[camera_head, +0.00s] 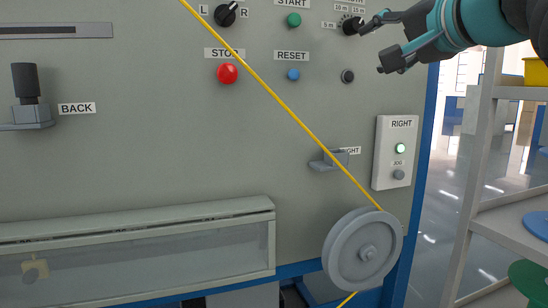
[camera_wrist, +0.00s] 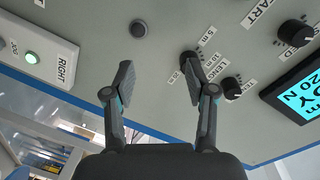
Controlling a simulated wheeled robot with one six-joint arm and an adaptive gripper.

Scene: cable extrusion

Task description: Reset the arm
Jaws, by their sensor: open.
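My gripper (camera_head: 376,45) is at the upper right of the machine panel in the head view, its two fingers spread and empty. It is close to the length knob (camera_head: 351,24) marked 5 m, 10 m and 15 m. In the wrist view my gripper (camera_wrist: 160,82) shows both fingers wide apart with bare grey panel between them. The length knob (camera_wrist: 189,60) appears just by the right fingertip there; I cannot tell whether they touch. A dark round button (camera_wrist: 139,29) lies above and between the fingers.
A yellow cable (camera_head: 285,105) runs diagonally down to a grey pulley (camera_head: 362,250). The red STOP button (camera_head: 228,74), blue RESET button (camera_head: 293,75) and a lit RIGHT box (camera_head: 397,152) are on the panel. A shelf (camera_head: 510,222) stands at right. A screen (camera_wrist: 298,92) shows in the wrist view.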

